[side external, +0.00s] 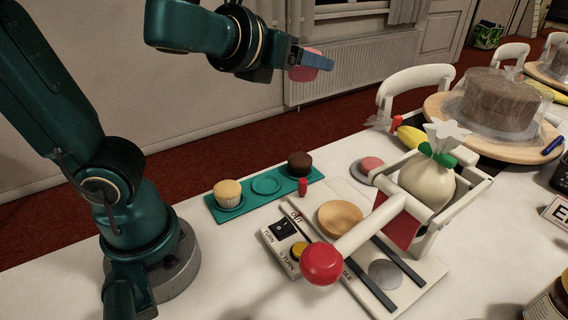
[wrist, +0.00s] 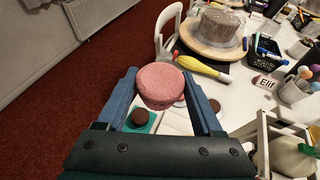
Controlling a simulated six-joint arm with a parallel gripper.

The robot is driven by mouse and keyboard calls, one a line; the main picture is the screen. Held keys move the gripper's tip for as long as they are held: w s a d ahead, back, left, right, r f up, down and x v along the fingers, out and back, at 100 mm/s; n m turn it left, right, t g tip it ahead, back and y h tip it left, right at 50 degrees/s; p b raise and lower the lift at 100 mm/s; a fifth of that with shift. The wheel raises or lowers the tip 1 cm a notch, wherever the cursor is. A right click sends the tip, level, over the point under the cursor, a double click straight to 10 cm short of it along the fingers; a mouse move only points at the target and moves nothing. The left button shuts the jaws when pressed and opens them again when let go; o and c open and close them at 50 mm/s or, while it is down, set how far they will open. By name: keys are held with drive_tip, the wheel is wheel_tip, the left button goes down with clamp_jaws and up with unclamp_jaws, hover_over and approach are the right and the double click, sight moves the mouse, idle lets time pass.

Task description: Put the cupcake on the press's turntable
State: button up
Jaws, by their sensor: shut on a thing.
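My gripper (side external: 312,62) is shut on a pink cupcake (side external: 303,72), held high above the table, up and left of the press. In the wrist view the pink cupcake (wrist: 160,86) sits between my two blue fingers, pink top in sight. The press (side external: 437,250) has a white frame, a lever with a red ball (side external: 322,263) and a tied piping bag (side external: 427,184). A bare tan disc (side external: 340,218), which looks like its turntable, lies on the press's base. A flat grey disc (side external: 385,273) is nearer the front.
A teal tray (side external: 266,185) holds a pale cupcake (side external: 228,193) and a chocolate cupcake (side external: 300,163), with an empty spot between them. A control box (side external: 285,245) stands beside the base. A large cake (side external: 500,98), a chair and a yellow-handled thing are at the back.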

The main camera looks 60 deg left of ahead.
drive_tip(key=shift+d+m, duration=0.15)
drive_tip(key=shift+m, duration=0.15)
drive_tip(key=shift+a+f, duration=0.2)
drive_tip(key=shift+a, duration=0.15)
drive_tip(key=w+d+f+m+g+h, duration=0.1)
drive_tip(key=w+f+m+h, duration=0.2)
drive_tip(key=f+m+h, duration=0.4)
drive_tip(key=m+h, duration=0.2)
drive_tip(key=h, duration=0.2)
drive_tip(key=shift+w+d+f+m, duration=0.15)
drive_tip(key=shift+d+f+m, duration=0.05)
drive_tip(key=shift+m, duration=0.2)
drive_tip(key=s+f+m+g+h, duration=0.1)
drive_tip(key=s+a+f+m+g+h, duration=0.1)
drive_tip(key=m+h, duration=0.1)
drive_tip(key=s+f+m+g+h, duration=0.1)
drive_tip(key=s+g, duration=0.1)
drive_tip(key=shift+a+f+m+h, duration=0.2)
drive_tip(key=shift+a+m+h, duration=0.1)
drive_tip(key=shift+m, duration=0.1)
hover_over(339, 218)
wheel_tip(339, 218, down, 7)
drive_tip(key=shift+f, duration=2)
